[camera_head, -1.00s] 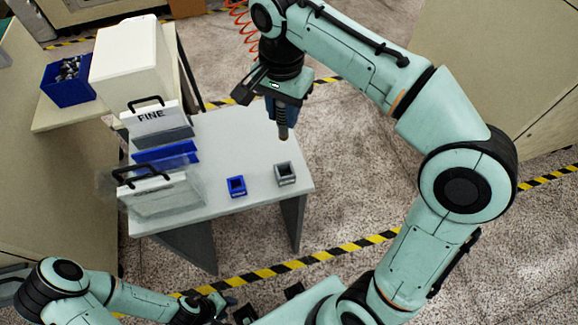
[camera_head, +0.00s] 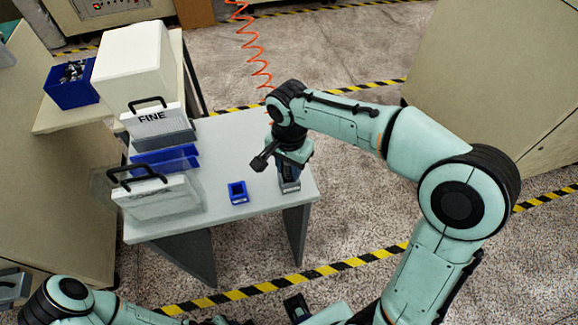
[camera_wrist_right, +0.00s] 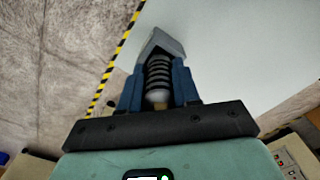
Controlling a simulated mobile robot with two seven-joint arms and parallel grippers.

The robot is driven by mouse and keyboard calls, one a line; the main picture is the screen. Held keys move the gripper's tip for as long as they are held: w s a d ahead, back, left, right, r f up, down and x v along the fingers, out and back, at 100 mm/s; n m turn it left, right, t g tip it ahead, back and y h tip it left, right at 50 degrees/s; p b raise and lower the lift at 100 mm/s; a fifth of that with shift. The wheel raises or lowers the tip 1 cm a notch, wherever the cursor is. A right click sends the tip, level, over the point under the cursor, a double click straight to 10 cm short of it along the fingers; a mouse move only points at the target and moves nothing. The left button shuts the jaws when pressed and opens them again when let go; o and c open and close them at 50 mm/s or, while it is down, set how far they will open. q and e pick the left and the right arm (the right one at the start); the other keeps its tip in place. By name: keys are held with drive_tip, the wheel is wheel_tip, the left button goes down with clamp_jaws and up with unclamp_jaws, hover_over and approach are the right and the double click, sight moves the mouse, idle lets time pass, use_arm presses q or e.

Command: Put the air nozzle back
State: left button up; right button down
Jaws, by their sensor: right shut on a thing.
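My right gripper (camera_head: 289,172) points down at the right end of the grey table. In the right wrist view its blue fingers are shut on the air nozzle (camera_wrist_right: 158,76), a dark ribbed piece with a pale lower part. The grey square holder (camera_head: 290,186) is directly under the gripper, and its block (camera_wrist_right: 163,43) shows at the nozzle's far end. The nozzle's tip is hidden there; I cannot tell how deep it sits in the holder. My left gripper is barely in view at the bottom edge of the head view, mostly cut off.
A blue square holder (camera_head: 237,192) stands left of the grey one on the table (camera_head: 225,140). White boxes, one marked FINE (camera_head: 152,118), and blue trays (camera_head: 165,160) stand at the table's left. An orange coiled hose (camera_head: 250,45) hangs behind.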

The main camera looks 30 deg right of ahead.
use_arm(q)
drive_tip(key=shift+f, duration=0.1)
use_arm(e)
drive_tip(key=shift+f, duration=0.15)
drive_tip(key=c, duration=1.2)
unclamp_jaws()
drive_tip(key=shift+f, duration=0.1)
drive_tip(key=shift+c, duration=0.2)
drive_tip(key=o, duration=0.4)
use_arm(q)
drive_tip(key=shift+s, duration=0.1)
use_arm(e)
drive_tip(key=shift+o, duration=0.2)
drive_tip(key=shift+r, duration=0.25)
wheel_tip(320, 180, up, 12)
drive_tip(key=shift+p, duration=1.1)
use_arm(q)
drive_tip(key=r, duration=0.1)
drive_tip(key=w+r, duration=0.1)
drive_tip(key=shift+w+r, duration=0.3)
drive_tip(key=shift+r, duration=0.1)
drive_tip(key=shift+s, duration=0.1)
